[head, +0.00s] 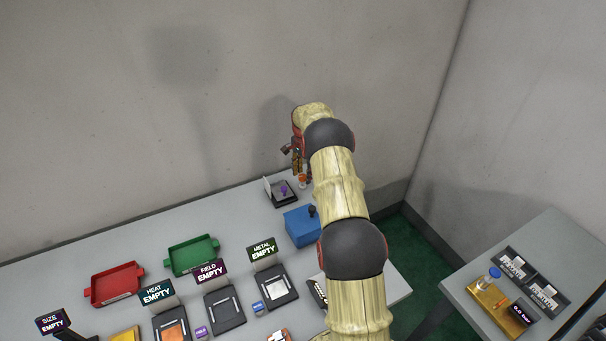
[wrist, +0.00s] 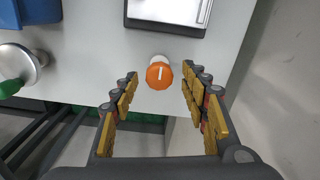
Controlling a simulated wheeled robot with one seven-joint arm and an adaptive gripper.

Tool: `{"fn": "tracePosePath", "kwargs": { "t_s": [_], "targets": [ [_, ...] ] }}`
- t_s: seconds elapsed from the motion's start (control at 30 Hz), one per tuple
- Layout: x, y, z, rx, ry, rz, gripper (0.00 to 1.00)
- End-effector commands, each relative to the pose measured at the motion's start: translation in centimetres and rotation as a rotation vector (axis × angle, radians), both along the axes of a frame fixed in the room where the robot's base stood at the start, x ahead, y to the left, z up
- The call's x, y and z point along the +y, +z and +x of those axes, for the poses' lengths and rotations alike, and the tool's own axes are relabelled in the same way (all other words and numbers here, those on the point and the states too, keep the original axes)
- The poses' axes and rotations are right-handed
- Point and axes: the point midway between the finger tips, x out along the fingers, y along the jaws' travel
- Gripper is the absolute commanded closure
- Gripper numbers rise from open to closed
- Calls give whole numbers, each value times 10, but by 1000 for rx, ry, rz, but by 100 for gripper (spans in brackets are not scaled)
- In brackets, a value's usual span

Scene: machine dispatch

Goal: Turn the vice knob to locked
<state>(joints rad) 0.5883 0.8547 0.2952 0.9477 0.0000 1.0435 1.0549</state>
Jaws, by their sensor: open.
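The knob (wrist: 159,76) is a round orange cap with a white pointer line on a pale base. In the wrist view its line runs nearly up and down the picture. In the head view the orange knob (head: 302,181) sits beside a small dark vice-like fixture (head: 288,200) holding a purple piece. My gripper (head: 298,163) is above the table's far edge. In the wrist view my open gripper (wrist: 159,82) has a finger on each side of the knob, with gaps showing. I cannot tell how far above it the fingertips are. No lock label is readable.
A blue box (head: 300,229) with a dark knob stands near the fixture. A green tray (head: 193,255), a red tray (head: 116,285) and several labelled stations lie to the left. The wall rises close behind. A side table (head: 555,240) stands at right.

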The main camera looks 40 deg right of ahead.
Motion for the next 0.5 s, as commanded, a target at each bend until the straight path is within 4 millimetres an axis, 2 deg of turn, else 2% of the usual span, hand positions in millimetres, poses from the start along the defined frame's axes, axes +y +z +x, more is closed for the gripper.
{"fn": "tracePosePath", "kwargs": {
  "t_s": [0.17, 0.5],
  "targets": [
    [0, 11, 1, -2, 0, -1, 55],
    [-1, 76, 1, -3, 0, -2, 55]
  ]
}}
